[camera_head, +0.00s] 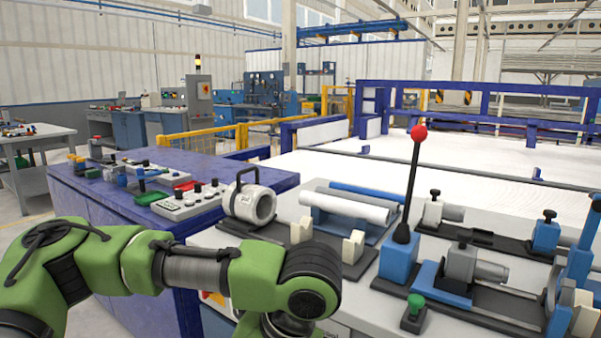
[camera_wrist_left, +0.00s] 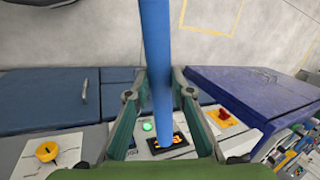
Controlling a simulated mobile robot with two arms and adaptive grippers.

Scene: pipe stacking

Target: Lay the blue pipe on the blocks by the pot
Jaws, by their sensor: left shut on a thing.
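In the left wrist view my left gripper (camera_wrist_left: 158,82) is shut on a blue pipe (camera_wrist_left: 156,40). The pipe runs from the top edge down between the fingers, its lower end just above the control panel in the picture. In the head view my left arm bends down at the bottom middle; its gripper and the held pipe are out of sight. The grey pot-like cylinder (camera_head: 250,206) with a black handle sits on the bench. Two cream blocks (camera_head: 353,247) stand on a dark base to its right, with nothing lying on them. My right gripper is not in view.
White pipes (camera_head: 345,206) lie on a blue rack behind the blocks, with another blue pipe (camera_head: 367,193) behind them. A red-knobbed lever (camera_head: 411,185) stands upright to the right. Clamps (camera_head: 478,268) crowd the bench's right side. A control box (camera_head: 185,204) is on the left.

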